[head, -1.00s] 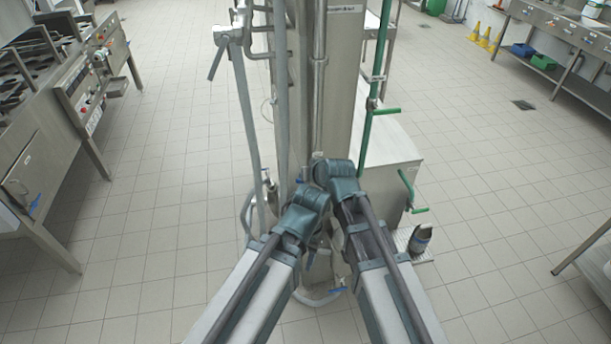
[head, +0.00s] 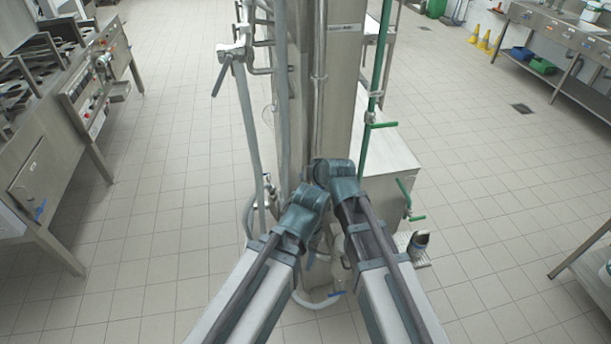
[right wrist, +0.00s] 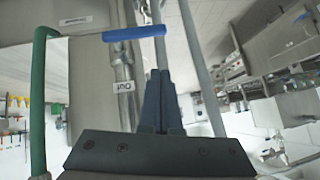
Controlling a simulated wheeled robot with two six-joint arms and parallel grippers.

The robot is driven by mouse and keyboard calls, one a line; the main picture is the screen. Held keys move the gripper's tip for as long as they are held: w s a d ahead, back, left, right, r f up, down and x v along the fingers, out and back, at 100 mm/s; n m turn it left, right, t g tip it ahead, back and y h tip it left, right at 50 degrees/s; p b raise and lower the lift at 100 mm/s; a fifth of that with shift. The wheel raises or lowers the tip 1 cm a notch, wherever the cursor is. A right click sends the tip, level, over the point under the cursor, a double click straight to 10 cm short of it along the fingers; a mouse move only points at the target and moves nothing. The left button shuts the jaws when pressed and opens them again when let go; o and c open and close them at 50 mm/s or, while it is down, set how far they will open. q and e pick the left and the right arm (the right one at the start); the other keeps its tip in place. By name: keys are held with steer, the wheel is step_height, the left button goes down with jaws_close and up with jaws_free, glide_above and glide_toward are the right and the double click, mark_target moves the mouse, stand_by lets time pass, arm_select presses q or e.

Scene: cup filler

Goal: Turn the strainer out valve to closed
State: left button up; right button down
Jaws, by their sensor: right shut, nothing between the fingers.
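A blue lever handle (right wrist: 134,33) lies nearly crosswise over grey pipework in the right wrist view. A white label reading "OUT" (right wrist: 122,86) appears upside down on a pipe below it. My right gripper (right wrist: 158,74) is shut and empty. Its fingertips are just below the blue handle in that picture, and I cannot tell whether they touch it. In the head view my two forearms reach to the steel column (head: 340,90) and hide the right gripper and this handle. My left gripper is not visible there.
A green pipe with a green lever (head: 382,125) stands right of the column, with another green lever (head: 416,217) lower down. A grey lever (head: 221,78) is at left. A stove (head: 85,95) stands far left. Tiled floor is open on both sides.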

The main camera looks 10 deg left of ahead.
steer(key=a+p+v, duration=0.2)
steer(key=p+v, duration=0.5)
steer(key=v, duration=0.3)
steer(key=shift+s+d+r, duration=0.15)
steer(key=shift+s+r, duration=0.2)
steer(key=shift+r, duration=0.25)
